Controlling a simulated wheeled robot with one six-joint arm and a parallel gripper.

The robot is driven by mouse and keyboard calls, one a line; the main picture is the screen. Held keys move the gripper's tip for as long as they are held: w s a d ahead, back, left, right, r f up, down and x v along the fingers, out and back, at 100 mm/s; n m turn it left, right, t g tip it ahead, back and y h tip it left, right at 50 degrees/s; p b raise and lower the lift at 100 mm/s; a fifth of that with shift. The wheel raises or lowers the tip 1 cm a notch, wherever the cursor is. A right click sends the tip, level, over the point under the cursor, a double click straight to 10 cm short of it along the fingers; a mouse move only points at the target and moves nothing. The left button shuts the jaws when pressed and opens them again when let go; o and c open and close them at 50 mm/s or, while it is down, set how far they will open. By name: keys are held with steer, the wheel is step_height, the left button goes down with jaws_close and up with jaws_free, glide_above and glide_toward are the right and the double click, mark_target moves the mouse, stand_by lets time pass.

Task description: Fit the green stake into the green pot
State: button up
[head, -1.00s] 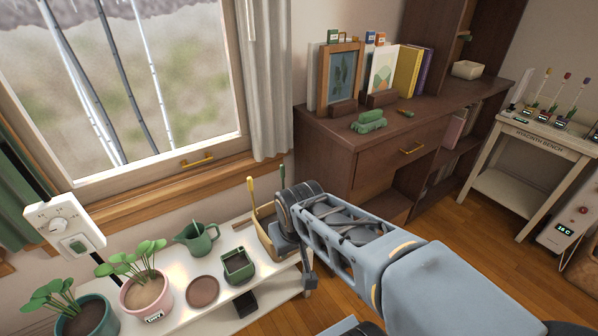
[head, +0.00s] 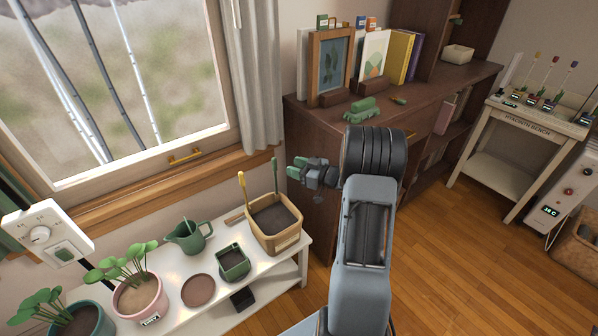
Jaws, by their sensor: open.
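A thin green stake (head: 275,174) stands upright in the soil of the tan wooden planter (head: 288,239), at its back right. A yellow stake (head: 241,185) stands in the same planter at the back left. A small square green pot (head: 234,275) with dark soil stands on the white table, left of the planter. My gripper (head: 294,168) points left, to the right of the green stake's top. Its jaws are open with nothing seen between them, and it looks apart from the stake.
On the white table (head: 262,295) are a green watering can (head: 187,238), a brown saucer (head: 198,291) and a pink potted plant (head: 140,301). A teal pot (head: 92,322) stands at far left. The brown cabinet (head: 325,200) is behind my gripper. The hyacinth bench (head: 530,127) is at far right.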

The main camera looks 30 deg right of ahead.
mark_target(275, 171)
steer(key=shift+w+a+f+n+y+b, duration=0.2)
steer(key=shift+w+a+y, duration=0.3)
steer(key=shift+w+a, duration=0.9)
steer(key=shift+w+a+f+n+y+b, duration=0.15)
steer(key=shift+w+a+y, duration=0.35)
steer(key=shift+w+a, duration=0.9)
steer(key=shift+w+d, duration=0.15)
steer(key=shift+d, duration=0.05)
jaws_close()
